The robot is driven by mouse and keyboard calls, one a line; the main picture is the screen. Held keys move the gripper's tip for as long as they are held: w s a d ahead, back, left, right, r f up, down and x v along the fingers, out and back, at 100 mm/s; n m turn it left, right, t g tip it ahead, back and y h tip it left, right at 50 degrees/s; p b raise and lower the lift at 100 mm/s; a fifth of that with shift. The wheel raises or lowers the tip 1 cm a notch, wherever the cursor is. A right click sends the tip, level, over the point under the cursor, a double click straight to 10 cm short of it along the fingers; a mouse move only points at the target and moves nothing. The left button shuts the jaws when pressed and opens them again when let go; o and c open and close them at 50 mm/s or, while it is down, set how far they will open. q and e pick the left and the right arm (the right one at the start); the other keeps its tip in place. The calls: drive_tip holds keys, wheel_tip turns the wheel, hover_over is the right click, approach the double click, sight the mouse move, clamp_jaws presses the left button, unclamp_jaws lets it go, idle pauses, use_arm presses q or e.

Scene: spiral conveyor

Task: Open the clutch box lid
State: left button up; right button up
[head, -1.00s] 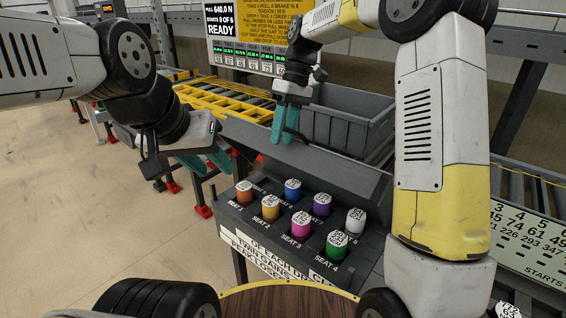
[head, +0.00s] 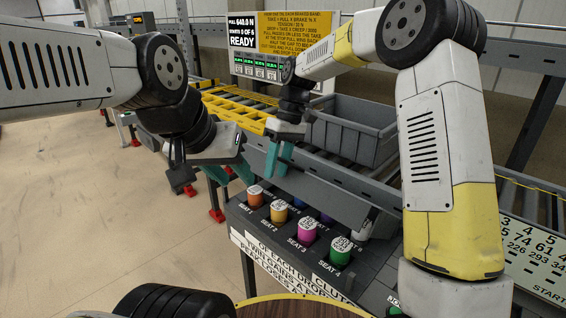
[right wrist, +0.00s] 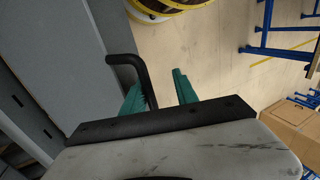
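The clutch box (head: 285,246) stands in front of me with labelled seats. Its grey lid (head: 325,196) is a slanted panel, raised clear of the front row and hiding much of the back row. My right gripper (head: 275,164) is above the lid's left part, fingers pointing down. In the right wrist view a black bent handle (right wrist: 128,62) on a grey panel passes between the spread fingers (right wrist: 158,88); contact is unclear. My left gripper (head: 229,175) is left of the box near seat 1, fingers apart and empty.
Orange (head: 255,197), yellow (head: 279,212), magenta (head: 307,232) and green (head: 340,252) cylinders sit in the front row. A grey bin (head: 350,130) and a yellow-railed conveyor (head: 236,110) lie behind. Open floor is at the left.

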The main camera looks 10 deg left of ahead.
drive_tip(key=w+v, duration=0.1)
drive_tip(key=v, duration=0.8)
drive_tip(key=shift+d+f, duration=0.3)
drive_tip(key=shift+d, duration=0.1)
idle(0.4)
